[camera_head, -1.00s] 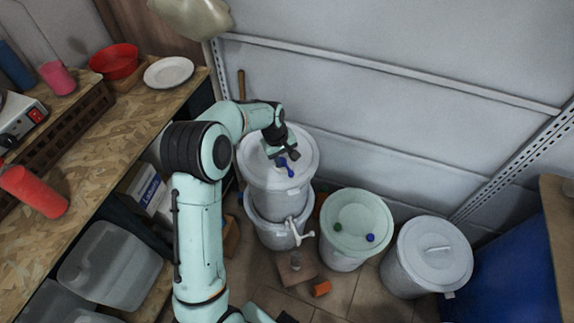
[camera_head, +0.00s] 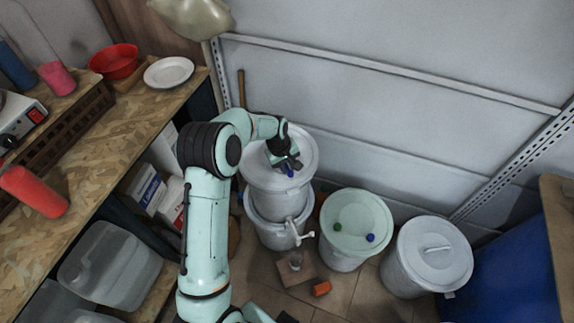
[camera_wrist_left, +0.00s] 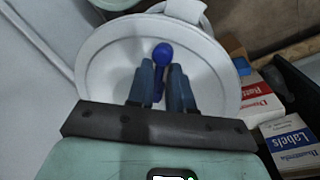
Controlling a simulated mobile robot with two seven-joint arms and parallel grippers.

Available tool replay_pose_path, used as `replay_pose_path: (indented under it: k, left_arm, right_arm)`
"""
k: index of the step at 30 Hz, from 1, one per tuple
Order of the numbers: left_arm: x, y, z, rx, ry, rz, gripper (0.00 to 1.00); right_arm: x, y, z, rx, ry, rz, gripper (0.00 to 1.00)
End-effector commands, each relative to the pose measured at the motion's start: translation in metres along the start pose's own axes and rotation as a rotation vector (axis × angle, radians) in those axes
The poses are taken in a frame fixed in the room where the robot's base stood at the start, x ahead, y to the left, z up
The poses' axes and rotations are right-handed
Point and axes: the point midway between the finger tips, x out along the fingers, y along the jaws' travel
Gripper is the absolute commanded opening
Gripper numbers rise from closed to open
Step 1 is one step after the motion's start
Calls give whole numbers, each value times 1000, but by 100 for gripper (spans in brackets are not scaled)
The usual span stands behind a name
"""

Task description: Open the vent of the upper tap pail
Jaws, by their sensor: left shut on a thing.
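The upper tap pail (camera_head: 277,183) is white with a pale lid and stands on top of the lower white pail (camera_head: 268,232). A white tap (camera_head: 299,233) sticks out near the top of the lower pail. The blue vent (camera_head: 291,173) is on the upper pail's lid, mostly hidden by my left gripper (camera_head: 287,163) in the head view. In the left wrist view, the vent's round blue end (camera_wrist_left: 163,53) shows just beyond the fingertips. My left gripper (camera_wrist_left: 162,80) is shut on the vent, its fingers on either side of the vent's narrow part. My right gripper is not in view.
A pale green-lidded pail (camera_head: 343,250) with a green and a blue knob stands right of the stack. A grey-white lidded pail (camera_head: 430,262) is farther right. The wooden workbench (camera_head: 110,140) is at left, and the wall (camera_head: 380,110) is close behind the pails.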

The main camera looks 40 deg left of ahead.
Motion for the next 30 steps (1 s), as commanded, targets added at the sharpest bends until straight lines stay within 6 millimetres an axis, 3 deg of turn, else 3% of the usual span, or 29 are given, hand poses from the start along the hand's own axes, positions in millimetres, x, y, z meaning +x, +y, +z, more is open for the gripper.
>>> replay_pose_path:
  k: [14,15,16,26,30]
  left_arm:
    - [-1,-4,0,95,-21,0,0]
    - [-1,-4,0,95,-21,-1,30]
    - [-1,-4,0,95,-21,-1,38]
    - [-3,-4,-1,95,-19,0,38]
    - [-18,-3,-2,95,-16,2,38]
  right_arm:
    - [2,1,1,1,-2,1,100]
    - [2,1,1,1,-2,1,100]
    - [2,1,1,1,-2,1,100]
    - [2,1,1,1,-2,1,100]
    - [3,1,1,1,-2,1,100]
